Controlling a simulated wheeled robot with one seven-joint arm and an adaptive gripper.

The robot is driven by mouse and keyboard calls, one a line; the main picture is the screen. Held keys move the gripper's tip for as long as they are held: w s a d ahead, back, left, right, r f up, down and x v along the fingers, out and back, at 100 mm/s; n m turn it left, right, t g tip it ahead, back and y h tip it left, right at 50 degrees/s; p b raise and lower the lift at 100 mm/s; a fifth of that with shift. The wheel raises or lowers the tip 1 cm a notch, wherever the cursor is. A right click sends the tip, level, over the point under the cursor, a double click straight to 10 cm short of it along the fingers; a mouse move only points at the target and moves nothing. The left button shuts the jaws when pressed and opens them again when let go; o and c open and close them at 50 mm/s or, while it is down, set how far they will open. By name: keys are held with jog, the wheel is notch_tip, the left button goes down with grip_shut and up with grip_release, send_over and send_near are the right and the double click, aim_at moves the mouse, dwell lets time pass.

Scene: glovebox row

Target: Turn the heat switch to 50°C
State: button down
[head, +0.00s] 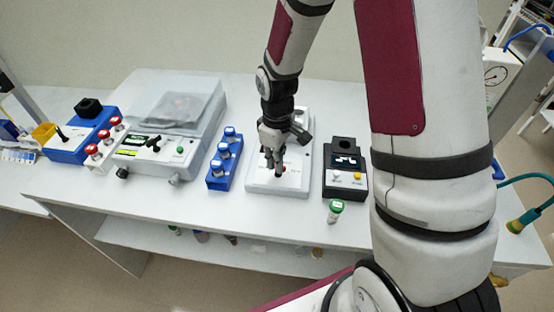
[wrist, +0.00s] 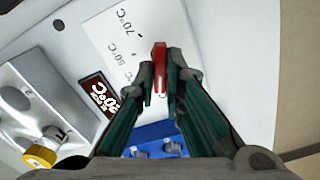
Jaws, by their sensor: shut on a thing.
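The heat switch is a small red lever (wrist: 160,70) on a white panel (wrist: 105,40) in the wrist view. Printed marks of 50°C and 70°C show beside it. A dark red display (wrist: 100,94) on the panel appears to read 30°C. My gripper (wrist: 160,84) is shut on the red lever, with a fingertip on each side. Which mark the lever points to is hard to tell. In the head view my gripper (head: 273,170) reaches down over the flat white device (head: 264,188), and its fingers hide most of the switch.
A blue rack with capped vials (head: 224,160) stands left of the device. A lidded white machine (head: 165,120) is farther left.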

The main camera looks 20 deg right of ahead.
jog(key=shift+m, duration=0.3)
jog(key=m, duration=0.3)
jog(key=shift+m, duration=0.3)
jog(key=shift+w+d+m+p, duration=0.15)
jog(key=shift+m+p, duration=0.2)
jog(key=shift+m, duration=1.85)
jog(key=c, duration=1.7)
grip_release()
notch_tip(320, 180, up, 12)
jog(key=shift+r, duration=0.1)
